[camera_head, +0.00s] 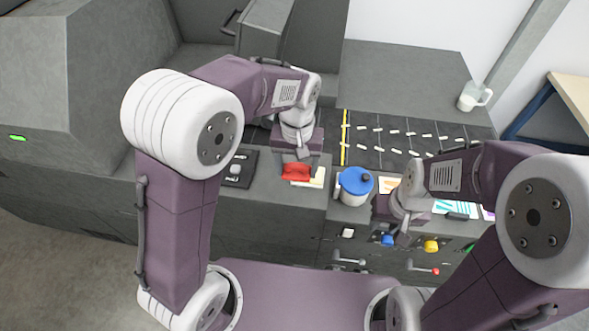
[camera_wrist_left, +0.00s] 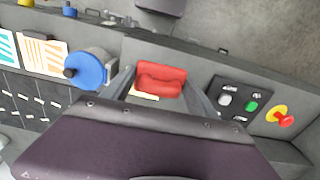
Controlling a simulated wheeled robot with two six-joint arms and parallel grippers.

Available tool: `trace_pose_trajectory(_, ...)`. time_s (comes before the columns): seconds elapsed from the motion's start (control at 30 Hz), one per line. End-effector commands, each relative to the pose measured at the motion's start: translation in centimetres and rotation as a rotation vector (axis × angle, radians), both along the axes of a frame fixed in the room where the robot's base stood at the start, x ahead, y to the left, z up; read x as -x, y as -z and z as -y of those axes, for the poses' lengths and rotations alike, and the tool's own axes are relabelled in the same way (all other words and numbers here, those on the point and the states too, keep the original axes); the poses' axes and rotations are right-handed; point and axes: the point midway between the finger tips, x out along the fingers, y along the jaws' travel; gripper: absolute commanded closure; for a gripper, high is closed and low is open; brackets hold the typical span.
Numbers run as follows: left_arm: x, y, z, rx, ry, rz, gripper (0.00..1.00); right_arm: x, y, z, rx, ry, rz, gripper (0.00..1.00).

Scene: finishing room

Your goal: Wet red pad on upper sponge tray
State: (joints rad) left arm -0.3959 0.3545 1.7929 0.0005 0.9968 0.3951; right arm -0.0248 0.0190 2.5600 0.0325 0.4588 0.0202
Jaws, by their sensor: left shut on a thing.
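The red pad (camera_head: 297,172) is at the front edge of the grey counter, below my left gripper (camera_head: 303,156). In the left wrist view the red pad (camera_wrist_left: 160,79) sits between the two fingers of my left gripper (camera_wrist_left: 159,84), which is shut on it. A pale cream piece (camera_head: 317,179) shows partly under and beside the pad; I cannot tell whether it is the sponge tray or whether the pad touches it. My right gripper (camera_head: 402,232) hangs at the front of the counter, right of the blue-lidded pot; its fingers are too small to read.
A blue-lidded pot (camera_head: 355,187) stands just right of the pad. A black switch panel (camera_head: 238,168) lies left of it; the wrist view also shows a red and yellow stop button (camera_wrist_left: 281,117).

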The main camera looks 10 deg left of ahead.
Motion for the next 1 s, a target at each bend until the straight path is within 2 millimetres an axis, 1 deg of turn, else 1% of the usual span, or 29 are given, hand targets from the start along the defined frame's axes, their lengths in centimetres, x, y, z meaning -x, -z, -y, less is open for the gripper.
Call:
trace_pose_trajectory(0.07, -1.9, -0.4, 0.8, 0.001, 0.001, 0.002, 0.65, 0.0, -0.1, 0.0, 0.0, 0.0, 0.0, 0.66)
trace_pose_trajectory(0.1, -3.2, -0.8, 1.3, 0.0, 0.001, 0.0, 0.65, 0.0, -0.9, 0.0, 0.0, 0.0, -0.001, 0.66)
trace_pose_trajectory(0.17, -5.2, -1.6, 2.2, -0.001, 0.002, -0.004, 0.65, 0.0, -3.2, 0.0, 0.0, 0.0, -0.001, 0.66)
trace_pose_trajectory(0.2, -6.4, -1.7, 2.6, -0.002, 0.002, -0.006, 0.65, 0.0, -4.7, 0.0, 0.0, 0.0, 0.0, 0.66)
trace_pose_trajectory(0.27, -7.6, -1.5, 3.1, -0.002, 0.001, -0.008, 0.65, 0.0, -7.0, 0.0, 0.0, 0.0, 0.001, 0.66)
trace_pose_trajectory(0.3, -8.0, -1.1, 3.3, -0.003, 0.001, -0.01, 0.65, 0.0, -8.2, 0.0, 0.0, 0.0, 0.001, 0.66)
trace_pose_trajectory(0.37, -8.3, -0.3, 3.4, -0.002, 0.0, -0.009, 0.65, 0.0, -9.7, 0.0, 0.0, 0.0, 0.001, 0.66)
trace_pose_trajectory(0.4, -8.2, 0.2, 3.3, -0.003, 0.0, -0.01, 0.65, 0.0, -10.5, 0.0, 0.0, 0.0, 0.001, 0.66)
trace_pose_trajectory(0.5, -7.5, 1.4, 3.0, -0.002, -0.001, -0.009, 0.65, 0.0, -12.0, 0.0, 0.0, 0.0, 0.0, 0.66)
trace_pose_trajectory(0.6, -6.9, 2.1, 2.7, 0.0, -0.001, -0.005, 0.65, 0.0, -12.5, 0.0, 0.0, 0.0, 0.0, 0.66)
trace_pose_trajectory(0.67, -6.9, 2.2, 2.7, 0.001, -0.002, -0.003, 0.65, 0.0, -12.5, 0.0, 0.0, 0.0, 0.0, 0.66)
trace_pose_trajectory(0.87, -6.9, 2.7, 2.7, 0.001, -0.001, -0.003, 0.65, 0.0, -12.0, 0.0, 0.0, 0.0, 0.0, 0.66)
trace_pose_trajectory(1.0, -7.0, 3.8, 2.7, 0.001, -0.001, -0.003, 0.65, 0.0, -11.1, 0.0, 0.0, 0.0, 0.0, 0.66)
